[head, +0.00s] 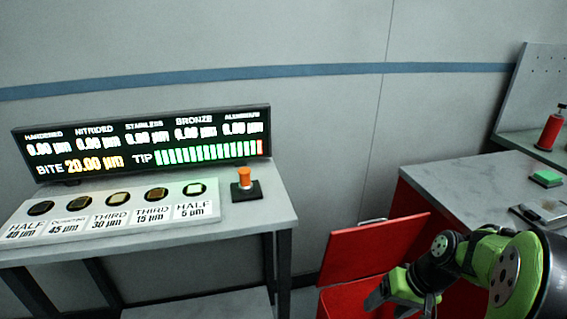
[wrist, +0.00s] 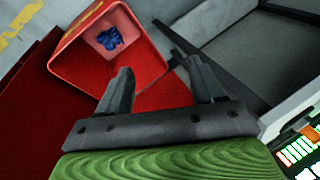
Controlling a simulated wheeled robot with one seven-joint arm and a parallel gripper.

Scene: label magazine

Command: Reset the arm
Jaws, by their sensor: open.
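My green and black arm reaches in from the lower right of the head view. My gripper (head: 385,298) is at its end, low in front of the red cabinet. In the wrist view my gripper (wrist: 158,68) has its two grey fingers spread apart, with nothing between them. Beyond the fingers lie red surfaces and a red open box (wrist: 73,65) with a small blue object (wrist: 110,38) inside. The fingers appear apart from the blue object.
A table (head: 262,208) at left bears a lit display (head: 140,142), a labelled strip with several round slots (head: 118,212), and an orange-topped post (head: 245,180). A red panel (head: 375,248) stands tilted beside the grey-topped counter (head: 455,185). A red bottle (head: 550,132) stands far right.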

